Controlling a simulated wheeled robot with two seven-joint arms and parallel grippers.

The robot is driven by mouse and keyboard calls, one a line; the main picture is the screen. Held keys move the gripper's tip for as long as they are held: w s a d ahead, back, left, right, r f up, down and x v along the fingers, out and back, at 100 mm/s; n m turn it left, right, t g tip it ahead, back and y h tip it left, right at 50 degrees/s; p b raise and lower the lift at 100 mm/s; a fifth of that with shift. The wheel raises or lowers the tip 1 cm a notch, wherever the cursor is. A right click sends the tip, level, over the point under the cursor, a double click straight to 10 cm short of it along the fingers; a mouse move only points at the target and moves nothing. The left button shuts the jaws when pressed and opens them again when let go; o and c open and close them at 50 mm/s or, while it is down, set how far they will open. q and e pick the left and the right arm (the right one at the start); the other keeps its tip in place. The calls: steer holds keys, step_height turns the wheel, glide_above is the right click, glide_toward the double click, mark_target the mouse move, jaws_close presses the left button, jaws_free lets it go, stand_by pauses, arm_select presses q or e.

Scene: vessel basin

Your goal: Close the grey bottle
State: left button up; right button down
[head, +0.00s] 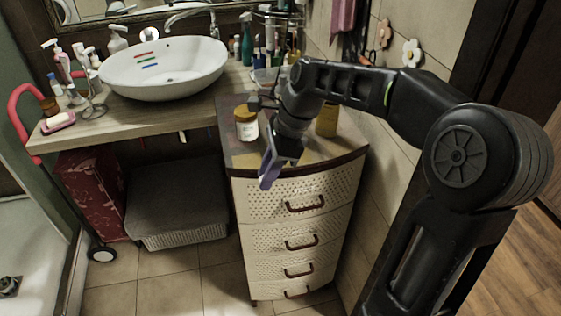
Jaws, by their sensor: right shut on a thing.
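I cannot pick out a grey bottle for certain. A white jar with a yellowish lid (246,124) stands upright on the drawer cabinet's top. A yellow container (327,120) stands on the same top, partly behind my right arm. My right gripper (270,169) points down at the front edge of the cabinet top, right of and nearer than the white jar. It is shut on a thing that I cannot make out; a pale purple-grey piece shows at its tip. The gripper and wrist hide part of the cabinet top. My left gripper is out of view.
The drawer cabinet (291,232) stands right of the wooden counter (160,119). Several bottles stand behind, near a green bottle (247,45). A tiled wall rises at right.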

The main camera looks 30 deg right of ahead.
steer(key=w+a+f+n+g, duration=0.2)
steer(key=a+f+n+g, duration=0.2)
steer(key=a+f+n, duration=0.4)
step_height(320, 180, down, 4)
steer(key=n, duration=0.4)
steer(key=shift+w+a+g+h, duration=0.2)
steer(key=shift+a+g+h, duration=0.1)
steer(key=shift+a, duration=0.1)
steer(key=shift+r, duration=0.1)
